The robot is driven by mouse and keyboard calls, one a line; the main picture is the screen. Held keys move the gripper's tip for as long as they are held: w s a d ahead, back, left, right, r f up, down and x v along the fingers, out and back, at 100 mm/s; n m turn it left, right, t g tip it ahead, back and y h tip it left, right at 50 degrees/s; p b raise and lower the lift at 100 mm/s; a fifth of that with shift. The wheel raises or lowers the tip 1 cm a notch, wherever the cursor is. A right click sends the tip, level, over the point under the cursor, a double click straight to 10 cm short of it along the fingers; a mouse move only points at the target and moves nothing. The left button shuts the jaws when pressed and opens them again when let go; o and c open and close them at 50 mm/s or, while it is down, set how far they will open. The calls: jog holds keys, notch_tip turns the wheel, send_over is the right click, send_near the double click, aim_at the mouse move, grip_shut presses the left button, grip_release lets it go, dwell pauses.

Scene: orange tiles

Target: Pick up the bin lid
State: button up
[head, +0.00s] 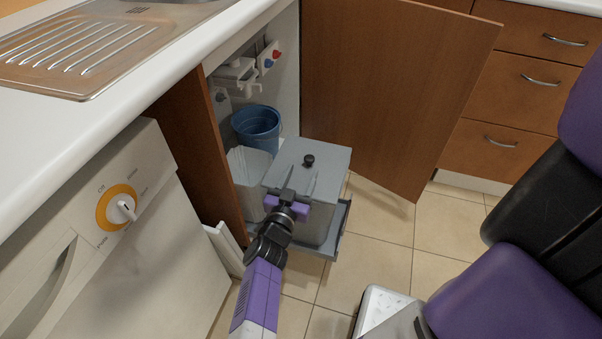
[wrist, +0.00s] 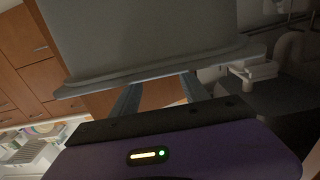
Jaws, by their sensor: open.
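The grey bin lid (head: 318,158) with a black knob (head: 308,160) lies on top of a grey bin (head: 318,228) in the open sink cupboard. My gripper (head: 299,182) is at the lid's near side, with its fingers reaching over or against the lid's front edge. In the wrist view the lid's edge (wrist: 165,73) runs across just beyond my two fingers (wrist: 160,95), which are apart with nothing seen between them. I cannot tell whether the fingers touch the lid.
A blue bucket (head: 257,127) and an open grey bin (head: 247,172) stand behind and left of the lidded bin. The open cupboard door (head: 390,85) is at the right, the dishwasher (head: 110,240) at the left.

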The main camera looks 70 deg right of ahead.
aim_at(308, 162)
jog(key=d+b, duration=0.2)
jog(key=d, duration=0.4)
jog(key=shift+d, duration=0.15)
jog(key=shift+w+d, duration=0.1)
jog(key=shift+d, duration=0.35)
jog(key=shift+r, duration=0.1)
grip_shut()
